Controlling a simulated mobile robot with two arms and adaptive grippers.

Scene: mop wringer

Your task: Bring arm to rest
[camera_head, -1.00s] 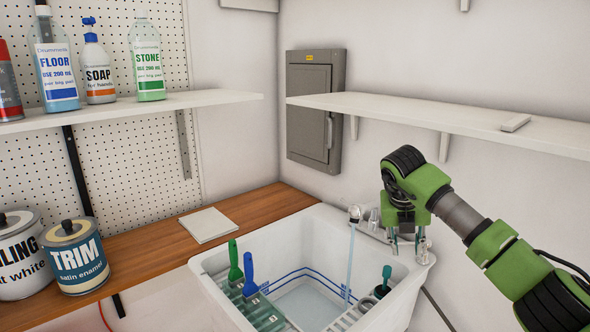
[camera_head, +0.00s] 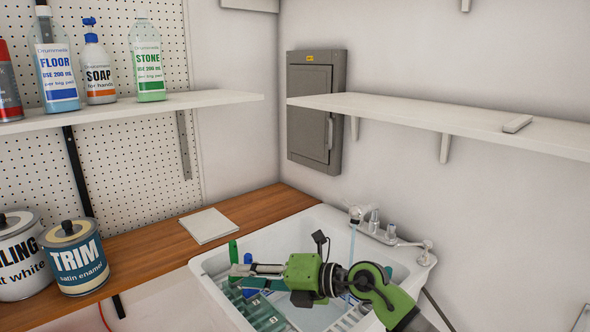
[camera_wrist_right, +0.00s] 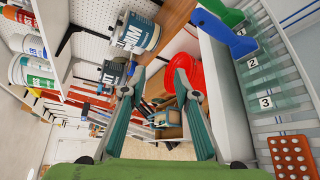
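My right gripper (camera_head: 241,276) is over the white sink (camera_head: 212,270), pointing left and seen from the side. In the right wrist view its two fingers (camera_wrist_right: 158,72) are spread apart with nothing held between them. My right arm crosses the front of the sink and hides much of the basin. My left gripper is in neither view.
A green-handled tool (camera_head: 233,252) stands at the sink's left side. A tap (camera_head: 356,214) at the back runs a thin stream. Paint cans (camera_head: 75,258) stand on the wooden counter (camera_head: 160,243). A red bucket (camera_wrist_right: 188,75) shows beyond the fingers.

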